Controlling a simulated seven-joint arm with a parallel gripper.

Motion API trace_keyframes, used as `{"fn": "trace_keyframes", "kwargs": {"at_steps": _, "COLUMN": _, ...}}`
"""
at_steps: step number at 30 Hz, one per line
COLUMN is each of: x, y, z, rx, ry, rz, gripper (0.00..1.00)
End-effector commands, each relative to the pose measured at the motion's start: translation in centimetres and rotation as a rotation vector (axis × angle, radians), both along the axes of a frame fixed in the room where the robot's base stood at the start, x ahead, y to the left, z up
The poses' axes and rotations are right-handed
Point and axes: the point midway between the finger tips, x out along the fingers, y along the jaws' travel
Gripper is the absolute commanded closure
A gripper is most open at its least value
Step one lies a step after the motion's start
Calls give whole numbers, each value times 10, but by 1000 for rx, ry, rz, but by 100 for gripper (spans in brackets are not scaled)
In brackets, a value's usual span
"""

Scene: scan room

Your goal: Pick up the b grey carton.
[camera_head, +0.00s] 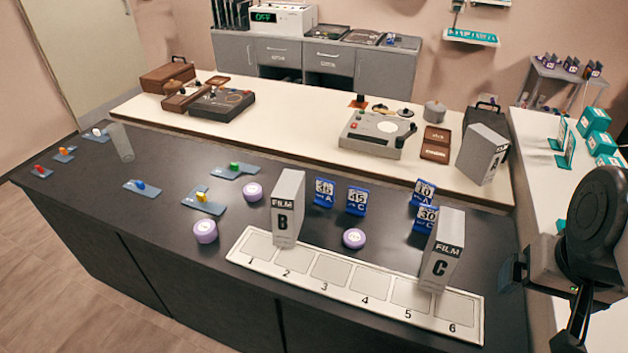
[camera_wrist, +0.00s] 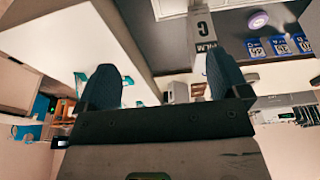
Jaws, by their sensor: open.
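The grey carton marked FILM B (camera_head: 287,208) stands upright on the white numbered strip (camera_head: 240,255), around slots 1 and 2, on the dark counter. A like carton marked FILM C (camera_head: 441,250) stands around slots 5 and 6; it also shows inverted in the wrist view (camera_wrist: 203,28). A third, FILM A (camera_head: 482,154), stands on the pale counter behind. My gripper (camera_wrist: 163,86) is open, with nothing seen between its fingers. In the head view my arm is at the right edge, well away from carton B; the fingertips cannot be made out there. Carton B is not recognisable in the wrist view.
Purple-topped round tubs (camera_head: 205,231) stand near carton B, one (camera_head: 354,238) between cartons B and C. Blue number cards (camera_head: 357,200) stand behind the strip. A clear cylinder (camera_head: 121,142) and small coloured pieces on blue plates (camera_head: 203,201) are at the left. Slots 3 and 4 are bare.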

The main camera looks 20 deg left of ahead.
Motion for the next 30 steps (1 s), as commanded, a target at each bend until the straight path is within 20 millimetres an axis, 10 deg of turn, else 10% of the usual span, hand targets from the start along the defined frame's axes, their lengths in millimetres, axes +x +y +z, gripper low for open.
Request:
{"fn": "trace_keyframes", "kwargs": {"at_steps": 11, "x": 30, "y": 27, "z": -6, "rx": 34, "ry": -70, "rz": 66, "gripper": 6}}
{"fn": "trace_keyframes", "kwargs": {"at_steps": 30, "x": 131, "y": 166, "z": -34, "rx": 184, "ry": -372, "rz": 277, "gripper": 6}}
